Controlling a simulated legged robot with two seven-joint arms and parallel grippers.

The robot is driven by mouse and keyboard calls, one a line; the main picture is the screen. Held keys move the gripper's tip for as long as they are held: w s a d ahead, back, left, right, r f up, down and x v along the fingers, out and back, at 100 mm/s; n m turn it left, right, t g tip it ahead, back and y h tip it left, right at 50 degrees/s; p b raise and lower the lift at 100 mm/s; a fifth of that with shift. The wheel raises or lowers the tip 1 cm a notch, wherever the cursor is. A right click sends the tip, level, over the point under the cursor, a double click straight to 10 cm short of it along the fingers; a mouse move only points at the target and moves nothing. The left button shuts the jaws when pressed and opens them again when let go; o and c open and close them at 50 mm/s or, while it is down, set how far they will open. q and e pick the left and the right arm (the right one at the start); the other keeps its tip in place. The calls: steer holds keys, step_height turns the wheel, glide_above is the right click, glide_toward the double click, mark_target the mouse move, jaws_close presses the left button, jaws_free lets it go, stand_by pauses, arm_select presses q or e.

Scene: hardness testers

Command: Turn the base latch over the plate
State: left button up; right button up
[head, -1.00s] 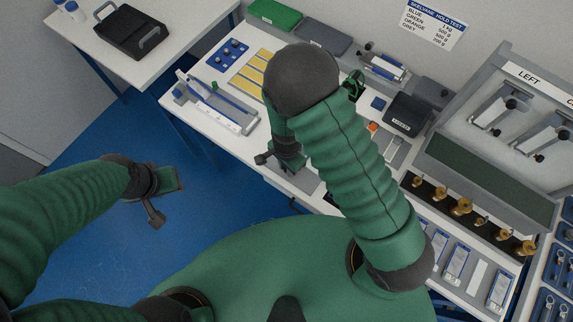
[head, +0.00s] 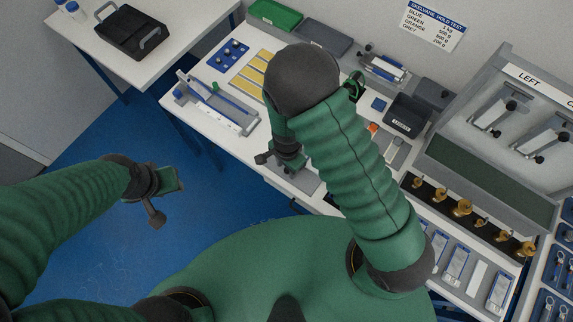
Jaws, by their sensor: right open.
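My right gripper (head: 282,162) hangs over the front part of the bench, beyond the bent end of my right arm. It is open, and I see nothing between its fingers. A flat grey plate (head: 304,182) lies on the bench just below and to the right of it, partly hidden by my arm. I cannot make out the base latch; my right arm and gripper cover much of that area. My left gripper (head: 166,196) is out over the blue floor, away from the bench, and its jaw opening is unclear.
A white and blue device (head: 222,112) stands on the bench left of my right gripper, near yellow strips (head: 249,73). A black bin (head: 407,115) and a rack of brass weights (head: 462,207) lie to the right. A black case (head: 131,33) sits on another table.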

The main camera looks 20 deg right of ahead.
step_height(320, 180, up, 17)
steer(key=p, duration=1.5)
steer(key=shift+f+p, duration=0.2)
steer(key=shift+p, duration=0.15)
steer(key=shift+w, duration=0.1)
steer(key=s+d+n+t+b, duration=0.2)
steer(key=d+n+b, duration=0.6)
steer(key=b, duration=1.1)
steer(key=shift+s+d+f+n+t, duration=0.25)
steer(key=shift+s+n, duration=1.05)
steer(key=shift+n, duration=1.1)
steer(key=shift+s+d+r, duration=0.1)
